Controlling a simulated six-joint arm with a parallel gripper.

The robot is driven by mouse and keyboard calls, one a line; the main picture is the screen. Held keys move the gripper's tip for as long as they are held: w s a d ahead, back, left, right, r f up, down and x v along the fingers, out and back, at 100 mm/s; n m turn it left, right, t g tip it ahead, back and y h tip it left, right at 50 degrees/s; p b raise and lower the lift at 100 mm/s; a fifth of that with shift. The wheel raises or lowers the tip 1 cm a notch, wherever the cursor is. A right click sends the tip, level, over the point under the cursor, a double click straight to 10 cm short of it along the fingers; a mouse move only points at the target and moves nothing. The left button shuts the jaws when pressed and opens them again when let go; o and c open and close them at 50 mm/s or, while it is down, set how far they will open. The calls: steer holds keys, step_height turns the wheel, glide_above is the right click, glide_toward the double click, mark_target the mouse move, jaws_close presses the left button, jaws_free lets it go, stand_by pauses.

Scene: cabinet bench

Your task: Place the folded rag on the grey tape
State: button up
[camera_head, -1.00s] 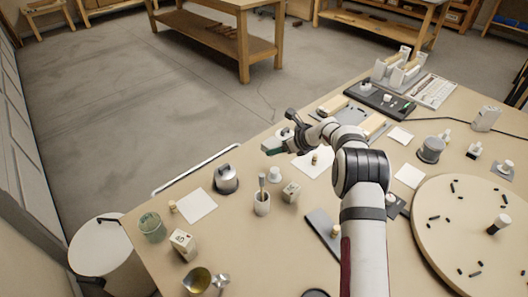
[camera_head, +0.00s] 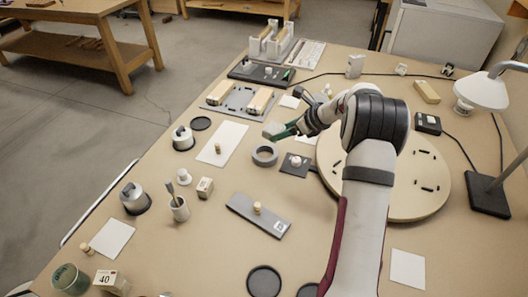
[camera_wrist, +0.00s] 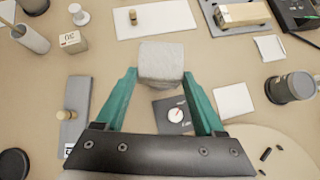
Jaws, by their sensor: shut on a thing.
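The folded rag (camera_wrist: 161,62) is a pale grey block held between the green fingers of my gripper (camera_wrist: 160,78) in the wrist view. In the head view the rag (camera_head: 273,129) is in the gripper (camera_head: 280,131), above the bench. The grey tape (camera_head: 265,163) is a ring lying flat on the bench, just below the rag in the head picture. The rag appears apart from it. In the wrist view I cannot see the tape; the rag likely covers it.
A white sheet with a wooden peg (camera_head: 229,135) lies left of the tape. A dark tile with a knob (camera_head: 289,165) and the large round board (camera_head: 400,203) lie right. A grey plate with a peg (camera_head: 240,209) lies in front.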

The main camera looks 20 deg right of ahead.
steer(key=s+d+m, duration=0.1)
steer(key=s+d, duration=0.4)
steer(key=d, duration=0.1)
glide_toward(264, 151)
steer(key=shift+w+a+r+h, duration=0.15)
steer(key=shift+w+a+r, duration=0.1)
steer(key=shift+w+a, duration=0.3)
steer(key=shift+w+a+r+h, duration=0.15)
steer(key=shift+w+a+r, duration=0.2)
steer(key=shift+w, duration=0.3)
steer(key=shift+w+f, duration=0.1)
steer(key=shift+f, duration=1.9)
steer(key=shift+f, duration=0.1)
